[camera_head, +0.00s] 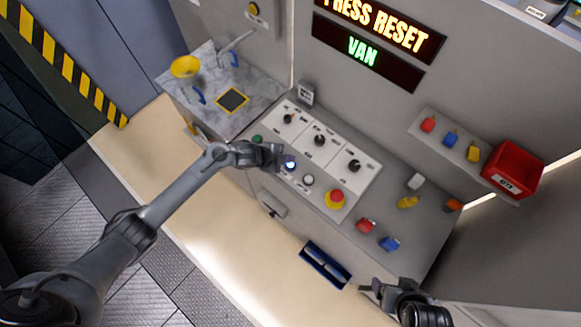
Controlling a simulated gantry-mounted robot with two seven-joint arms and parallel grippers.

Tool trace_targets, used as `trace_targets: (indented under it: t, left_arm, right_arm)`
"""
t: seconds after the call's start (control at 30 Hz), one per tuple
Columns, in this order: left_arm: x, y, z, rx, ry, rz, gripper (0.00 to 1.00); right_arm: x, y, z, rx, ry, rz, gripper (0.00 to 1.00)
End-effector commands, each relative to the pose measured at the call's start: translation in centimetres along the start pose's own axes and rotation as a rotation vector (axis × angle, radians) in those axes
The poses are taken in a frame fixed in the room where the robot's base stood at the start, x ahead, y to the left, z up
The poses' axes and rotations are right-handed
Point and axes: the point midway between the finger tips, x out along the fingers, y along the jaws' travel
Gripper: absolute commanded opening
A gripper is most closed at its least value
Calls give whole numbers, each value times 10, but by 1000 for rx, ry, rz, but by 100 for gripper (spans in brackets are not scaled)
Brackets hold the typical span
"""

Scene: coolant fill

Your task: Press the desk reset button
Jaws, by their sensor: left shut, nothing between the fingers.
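The desk's control panel (327,150) carries a row of buttons along its near edge: a green one (257,139), a lit blue-white one (290,163), a white one (308,181) and a red mushroom button on a yellow base (336,197). Their labels are too small to read, so I cannot tell which is the reset button. My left gripper (277,156) is shut and empty, right beside the lit button on its left. I cannot tell whether it touches it. My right gripper (376,288) is at the bottom, off the desk's front edge; its jaws are unclear.
A display (378,27) reads "PRESS RESET" and "VAN". Black knobs (319,140) stand behind the buttons. Red (366,226) and blue (389,244) pieces lie at the desk's right. A yellow funnel (185,67) is at the left, a red box (513,168) at the right.

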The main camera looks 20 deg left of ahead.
Motion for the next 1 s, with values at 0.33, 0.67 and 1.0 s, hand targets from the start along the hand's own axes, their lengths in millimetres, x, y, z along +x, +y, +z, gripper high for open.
trace_targets:
  t: [0.33,0.67,1.0]
  left_arm:
    - [14,10,10,0,1,-1,0]
    - [14,10,10,0,1,-1,0]
    - [14,10,10,0,1,0,0]
  right_arm:
    - [16,0,5,-3,0,2,81]
    - [15,-1,5,3,1,-2,81]
    - [15,-2,4,7,2,-6,81]
